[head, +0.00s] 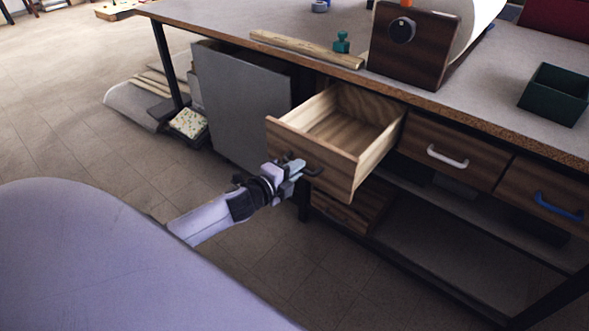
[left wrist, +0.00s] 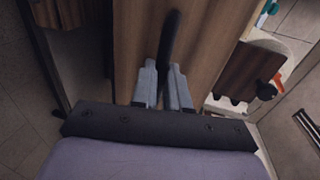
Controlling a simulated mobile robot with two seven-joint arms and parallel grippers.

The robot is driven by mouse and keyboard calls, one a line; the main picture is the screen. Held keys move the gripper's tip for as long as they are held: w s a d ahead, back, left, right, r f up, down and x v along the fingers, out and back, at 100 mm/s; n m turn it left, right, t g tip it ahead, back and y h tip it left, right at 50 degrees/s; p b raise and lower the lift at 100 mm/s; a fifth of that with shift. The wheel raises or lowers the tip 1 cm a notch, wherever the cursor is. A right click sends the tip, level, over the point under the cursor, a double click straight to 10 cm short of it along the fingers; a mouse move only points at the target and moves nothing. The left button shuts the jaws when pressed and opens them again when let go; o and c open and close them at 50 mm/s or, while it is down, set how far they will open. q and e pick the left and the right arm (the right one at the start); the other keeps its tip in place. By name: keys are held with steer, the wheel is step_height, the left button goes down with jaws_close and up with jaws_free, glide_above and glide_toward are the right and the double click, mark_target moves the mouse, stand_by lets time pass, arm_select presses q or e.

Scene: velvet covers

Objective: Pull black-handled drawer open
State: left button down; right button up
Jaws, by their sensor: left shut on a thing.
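The black-handled drawer (head: 331,166) is a wooden drawer under the workbench. It stands well out from the bench, and its empty inside shows in the head view. Its black handle (head: 314,170) is on the front face; it also shows in the left wrist view (left wrist: 170,38), upright between the fingers. My left gripper (head: 298,168) is shut on the handle in front of the drawer. In the left wrist view the fingers (left wrist: 166,88) lie on both sides of the handle against the wooden front. My right gripper is not in view.
Beside it are closed drawers with a white handle (head: 447,156) and a blue handle (head: 559,206). A grey panel (head: 240,105) stands left of the open drawer. The bench top holds a wooden strip (head: 306,49), a roll holder (head: 412,45) and a green box (head: 554,95). The floor in front is clear.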

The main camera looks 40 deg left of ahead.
arm_select(q)
steer(key=c, duration=1.1)
jaws_free()
steer(key=shift+p+v, duration=0.3)
steer(key=shift+v, duration=3.25)
